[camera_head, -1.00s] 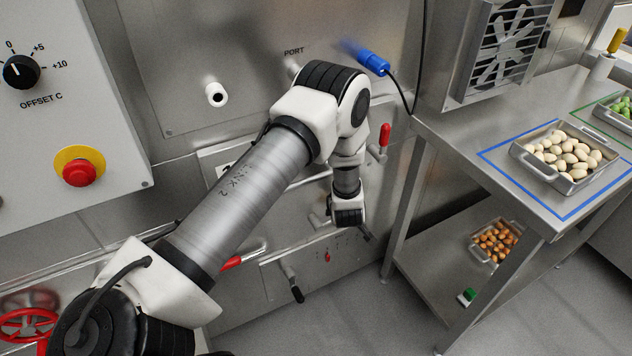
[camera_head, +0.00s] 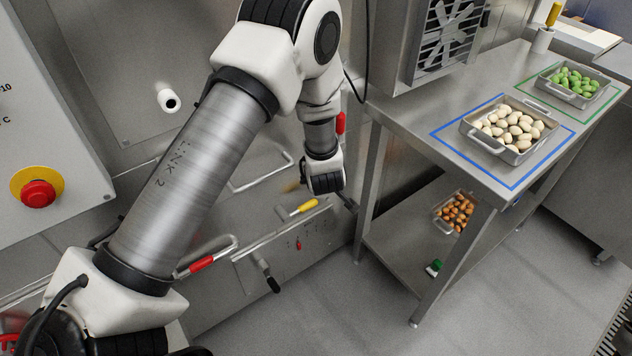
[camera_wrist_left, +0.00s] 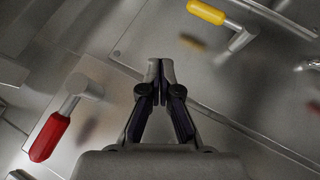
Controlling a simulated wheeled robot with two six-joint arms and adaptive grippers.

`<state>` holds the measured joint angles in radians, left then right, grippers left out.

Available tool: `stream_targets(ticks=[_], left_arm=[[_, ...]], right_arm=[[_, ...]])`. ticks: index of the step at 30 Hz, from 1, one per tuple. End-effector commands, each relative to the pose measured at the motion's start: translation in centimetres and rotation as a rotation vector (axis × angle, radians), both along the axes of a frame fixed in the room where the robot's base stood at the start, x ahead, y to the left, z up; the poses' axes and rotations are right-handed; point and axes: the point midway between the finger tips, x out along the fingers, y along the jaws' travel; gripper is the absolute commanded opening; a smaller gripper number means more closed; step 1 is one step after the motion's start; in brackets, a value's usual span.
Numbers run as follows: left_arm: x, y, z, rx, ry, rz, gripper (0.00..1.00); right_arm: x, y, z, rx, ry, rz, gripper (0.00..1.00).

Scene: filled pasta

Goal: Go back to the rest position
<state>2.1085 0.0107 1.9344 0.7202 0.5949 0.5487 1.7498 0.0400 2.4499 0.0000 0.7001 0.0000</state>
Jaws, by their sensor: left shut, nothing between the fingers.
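My left arm comes in from the lower left of the head view and reaches across in front of the steel machine. My left gripper (camera_wrist_left: 160,72) is shut and empty in the left wrist view, its two fingers pressed together. In that view a red-handled lever (camera_wrist_left: 50,137) is to its left and a yellow-handled lever (camera_wrist_left: 207,12) is above and to its right; the gripper touches neither. In the head view the gripper is small and mostly hidden behind the wrist. My right gripper is in neither view.
A steel table (camera_head: 415,116) on the right bears a tray of pale pieces (camera_head: 493,146) inside a blue outline and a tray of green pieces (camera_head: 597,100). A tray of orange pieces (camera_head: 438,220) is on the lower shelf. A red button (camera_head: 38,194) is at left.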

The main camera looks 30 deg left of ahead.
Motion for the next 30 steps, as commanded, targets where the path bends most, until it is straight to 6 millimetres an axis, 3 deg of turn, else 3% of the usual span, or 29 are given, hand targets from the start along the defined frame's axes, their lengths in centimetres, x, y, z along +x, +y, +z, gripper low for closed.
stream_targets(ticks=[15,19,22,25,27,30], left_arm=[[-0.1,0.0,-0.1,0.000,0.003,0.000,0.00],[-2.3,0.1,-2.7,-0.002,0.071,0.003,0.00],[-7.8,-0.2,-6.7,0.000,0.213,-0.036,0.00],[-16.0,-1.2,-10.4,0.016,0.421,-0.207,0.00],[-22.2,-2.4,-11.9,0.019,0.573,-0.395,0.00],[-29.7,-4.4,-12.1,0.004,0.734,-0.707,0.00]], right_arm=[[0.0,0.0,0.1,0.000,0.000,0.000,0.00],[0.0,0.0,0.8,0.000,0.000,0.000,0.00],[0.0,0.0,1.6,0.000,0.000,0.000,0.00],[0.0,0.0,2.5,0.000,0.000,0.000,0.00],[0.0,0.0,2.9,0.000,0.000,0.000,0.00],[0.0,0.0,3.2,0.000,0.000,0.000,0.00]])
